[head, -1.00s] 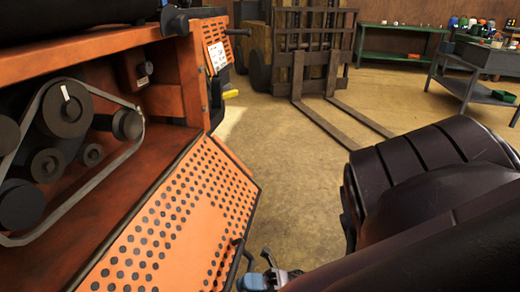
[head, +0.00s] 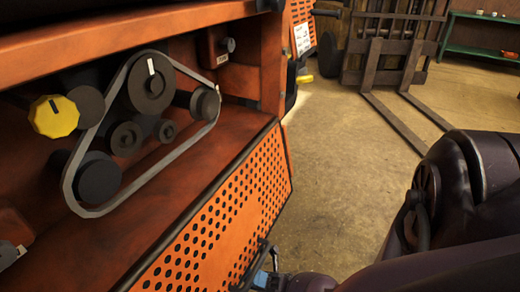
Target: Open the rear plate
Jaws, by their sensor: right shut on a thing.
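The rear plate (head: 215,225) is an orange perforated panel, swung down and outward below the open engine bay of the orange machine. A dark handle (head: 262,250) stands out near its right lower edge. My right gripper (head: 262,272) is at the bottom of the head view, at this handle, and appears shut on it; its fingertips are partly cut off by the frame edge. My left gripper is not in view. Inside the bay a belt (head: 178,63) runs around several dark pulleys, and a yellow knob (head: 53,117) sits at the left.
My dark right arm fills the lower right. A forklift (head: 390,45) with forks on the floor stands at the back. A green table (head: 485,35) is at the far right. The concrete floor (head: 335,190) between machine and forklift is clear.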

